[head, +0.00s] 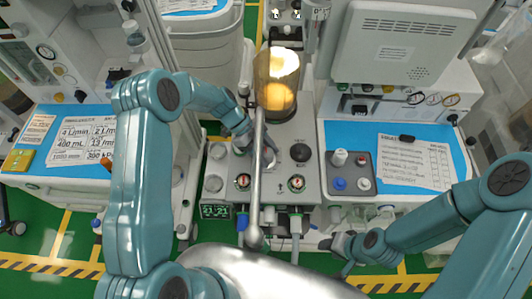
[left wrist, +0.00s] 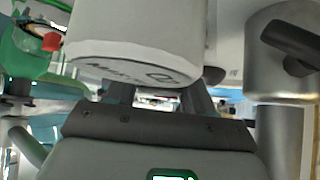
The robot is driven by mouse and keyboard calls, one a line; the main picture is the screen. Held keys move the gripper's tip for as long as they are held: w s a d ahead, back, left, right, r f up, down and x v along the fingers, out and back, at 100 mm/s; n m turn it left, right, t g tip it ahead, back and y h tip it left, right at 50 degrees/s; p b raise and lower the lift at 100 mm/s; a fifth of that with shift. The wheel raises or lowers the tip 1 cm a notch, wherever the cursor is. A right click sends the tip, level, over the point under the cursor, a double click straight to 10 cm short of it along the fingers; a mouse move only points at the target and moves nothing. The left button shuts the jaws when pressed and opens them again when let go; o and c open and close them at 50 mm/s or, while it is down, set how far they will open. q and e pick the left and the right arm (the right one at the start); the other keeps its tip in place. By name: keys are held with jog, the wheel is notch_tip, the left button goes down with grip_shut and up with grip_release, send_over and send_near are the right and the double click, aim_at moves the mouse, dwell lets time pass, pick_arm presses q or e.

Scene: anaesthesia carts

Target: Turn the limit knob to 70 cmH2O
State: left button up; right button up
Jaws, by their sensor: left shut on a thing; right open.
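The machine's grey top panel (head: 226,182) stands at the centre of the head view. My left gripper (head: 264,154) reaches down onto it and is shut on a pale knob (head: 270,158), mostly hidden by the gripper and a metal tube. In the left wrist view the pale round knob (left wrist: 135,45) sits at the fingers (left wrist: 158,95), with partly readable dark lettering on its rim. I cannot read its setting. A black knob (head: 300,152) is to the right. My right gripper (head: 342,243) is open and empty, low in front of the machine.
A metal tube (head: 256,185) runs across the panel beside my left gripper. An amber canister (head: 275,82) stands behind. Two round gauges (head: 242,181) (head: 296,183) are at the panel's front. A grey tray (head: 350,160) with small caps lies right. Blue-backed sheets (head: 415,158) lie on side worktops.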

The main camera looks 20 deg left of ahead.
dwell(0.4)
pick_arm(q)
jog(key=o, duration=1)
